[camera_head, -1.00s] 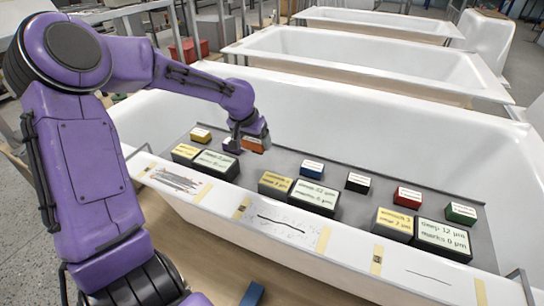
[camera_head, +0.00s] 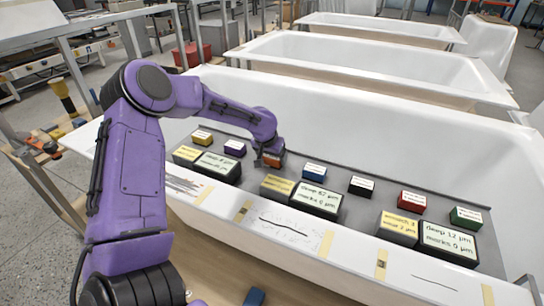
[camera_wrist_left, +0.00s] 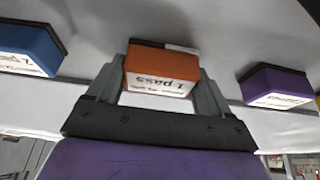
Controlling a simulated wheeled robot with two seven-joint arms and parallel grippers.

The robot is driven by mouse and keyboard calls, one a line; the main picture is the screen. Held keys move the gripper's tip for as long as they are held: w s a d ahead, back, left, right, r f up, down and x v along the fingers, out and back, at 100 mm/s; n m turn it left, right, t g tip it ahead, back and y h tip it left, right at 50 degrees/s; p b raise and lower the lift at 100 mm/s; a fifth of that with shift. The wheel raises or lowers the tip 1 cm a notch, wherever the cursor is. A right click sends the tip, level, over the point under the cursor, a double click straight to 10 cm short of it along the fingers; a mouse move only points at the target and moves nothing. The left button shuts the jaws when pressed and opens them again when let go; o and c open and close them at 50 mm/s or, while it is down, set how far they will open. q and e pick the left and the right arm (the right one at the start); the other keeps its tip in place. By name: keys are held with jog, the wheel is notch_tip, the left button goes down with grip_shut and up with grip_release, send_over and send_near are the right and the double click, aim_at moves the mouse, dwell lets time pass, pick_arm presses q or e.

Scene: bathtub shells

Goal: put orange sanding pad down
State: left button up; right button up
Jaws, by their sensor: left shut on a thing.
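My left gripper (camera_head: 270,150) is shut on the orange sanding pad (camera_head: 272,160) above the grey board in the near bathtub. In the left wrist view the orange pad (camera_wrist_left: 162,68) sits between both fingers, its white label facing the camera. The pad is in the gap between the purple pad (camera_head: 235,148) and the blue pad (camera_head: 314,171). The purple pad (camera_wrist_left: 280,86) and the blue pad (camera_wrist_left: 30,50) flank it in the wrist view. I cannot tell whether the orange pad touches the board. My right gripper is not in view.
The grey board (camera_head: 338,186) also holds yellow (camera_head: 202,138), black (camera_head: 361,185), red (camera_head: 411,202) and green (camera_head: 466,217) pads. Larger labelled blocks (camera_head: 316,199) stand in front in pairs. The bathtub's near rim (camera_head: 290,234) has tape strips and scratch marks.

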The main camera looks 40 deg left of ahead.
pick_arm(q)
jog(key=o, duration=0.8)
jog(key=shift+f, duration=0.1)
jog(key=shift+r, duration=0.4)
jog(key=p+v, duration=0.1)
jog(key=v, duration=1)
jog(key=shift+s+d+r, duration=0.1)
jog(key=shift+s+r, duration=0.1)
jog(key=shift+r, duration=0.05)
